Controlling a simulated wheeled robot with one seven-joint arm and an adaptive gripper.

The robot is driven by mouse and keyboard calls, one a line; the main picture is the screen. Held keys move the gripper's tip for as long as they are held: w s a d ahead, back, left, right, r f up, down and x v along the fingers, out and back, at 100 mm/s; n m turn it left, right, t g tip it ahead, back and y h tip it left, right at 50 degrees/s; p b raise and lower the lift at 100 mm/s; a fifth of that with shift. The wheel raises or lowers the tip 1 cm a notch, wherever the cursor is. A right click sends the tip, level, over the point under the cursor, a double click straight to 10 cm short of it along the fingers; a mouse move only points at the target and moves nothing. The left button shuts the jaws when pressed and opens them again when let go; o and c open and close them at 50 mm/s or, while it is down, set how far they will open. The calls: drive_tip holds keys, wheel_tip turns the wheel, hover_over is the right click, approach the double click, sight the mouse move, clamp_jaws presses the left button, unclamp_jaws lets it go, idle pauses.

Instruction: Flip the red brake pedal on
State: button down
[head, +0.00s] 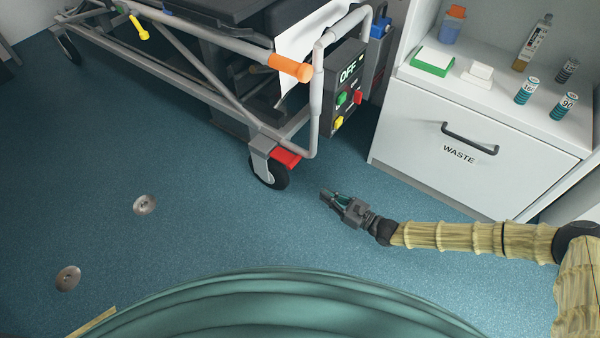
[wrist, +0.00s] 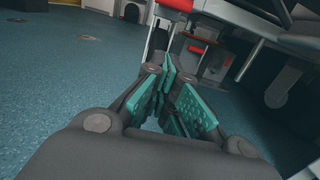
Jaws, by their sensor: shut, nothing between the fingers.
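The red brake pedal (head: 287,157) is a small flat red lever beside the black caster wheel (head: 269,172) at the near end of the stretcher, in the head view. My gripper (head: 329,195) is low over the blue floor, to the right of and nearer than the pedal, apart from it. Its fingers point towards the wheel side and are shut on nothing. In the wrist view, the teal finger pads (wrist: 170,95) come together ahead. Two red parts show beyond them, at the top edge and further back; I cannot tell surely which is the pedal.
The stretcher frame (head: 315,110) with its control box reading OFF (head: 345,90) stands above and behind the pedal. A white WASTE cabinet (head: 465,160) bounds the right side. Open floor (head: 210,215) lies to the left, with two metal discs set in it.

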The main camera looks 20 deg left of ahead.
drive_tip(key=b, duration=0.7)
approach(285, 157)
drive_tip(key=a+f, duration=0.1)
drive_tip(key=w+a+f, duration=0.1)
drive_tip(key=a+f, duration=0.1)
drive_tip(key=shift+w+a+f, duration=0.35)
drive_tip(key=shift+f, duration=0.05)
drive_tip(key=shift+r+p, duration=0.1)
drive_tip(key=shift+p, duration=0.2)
drive_tip(key=r+p, duration=0.1)
drive_tip(key=p, duration=0.2)
